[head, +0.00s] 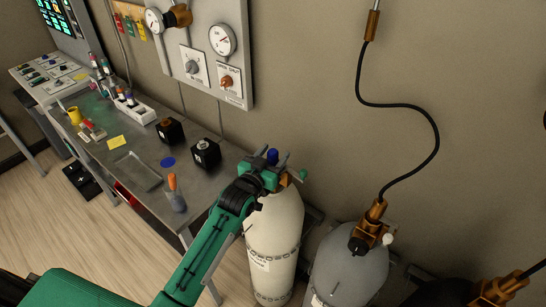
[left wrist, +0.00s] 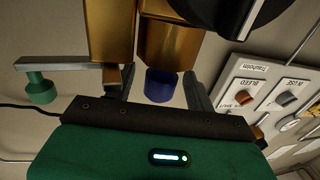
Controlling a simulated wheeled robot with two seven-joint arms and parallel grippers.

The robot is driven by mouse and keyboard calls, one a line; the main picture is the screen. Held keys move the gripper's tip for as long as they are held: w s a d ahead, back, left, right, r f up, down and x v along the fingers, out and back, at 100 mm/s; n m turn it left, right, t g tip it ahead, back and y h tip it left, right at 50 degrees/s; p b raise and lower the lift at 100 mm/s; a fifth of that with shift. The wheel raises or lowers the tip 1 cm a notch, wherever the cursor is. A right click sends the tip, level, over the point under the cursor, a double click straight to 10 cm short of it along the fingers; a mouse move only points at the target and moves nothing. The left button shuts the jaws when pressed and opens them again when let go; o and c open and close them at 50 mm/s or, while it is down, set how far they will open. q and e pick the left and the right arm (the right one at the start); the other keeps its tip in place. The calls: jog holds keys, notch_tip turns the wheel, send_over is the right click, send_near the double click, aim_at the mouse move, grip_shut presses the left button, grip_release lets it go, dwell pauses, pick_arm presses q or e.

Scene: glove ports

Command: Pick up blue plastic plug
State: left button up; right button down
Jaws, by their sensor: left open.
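The blue plastic plug (head: 272,155) shows as a small blue cylinder at my left gripper (head: 269,163), above the cream gas cylinder (head: 273,235) in the head view. In the left wrist view the plug (left wrist: 160,86) sits just under a brass fitting (left wrist: 170,42). It lies between the two grey fingers of my left gripper (left wrist: 158,90), with gaps visible on both sides. The left gripper is open. Its palm hides the lower edge of the plug, and the wrist hides much of the cylinder's top in the head view. My right gripper is not in view.
A grey gas cylinder (head: 347,268) with a brass valve and black hose (head: 436,140) stands to the right. A metal workbench (head: 130,150) holds small items, including a flat blue disc (head: 168,162). A gauge panel (head: 208,50) hangs on the wall behind.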

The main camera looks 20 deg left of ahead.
pick_arm(q)
jog(key=shift+c, duration=0.2)
jog(key=c, duration=1)
jog(key=shift+r, duration=0.15)
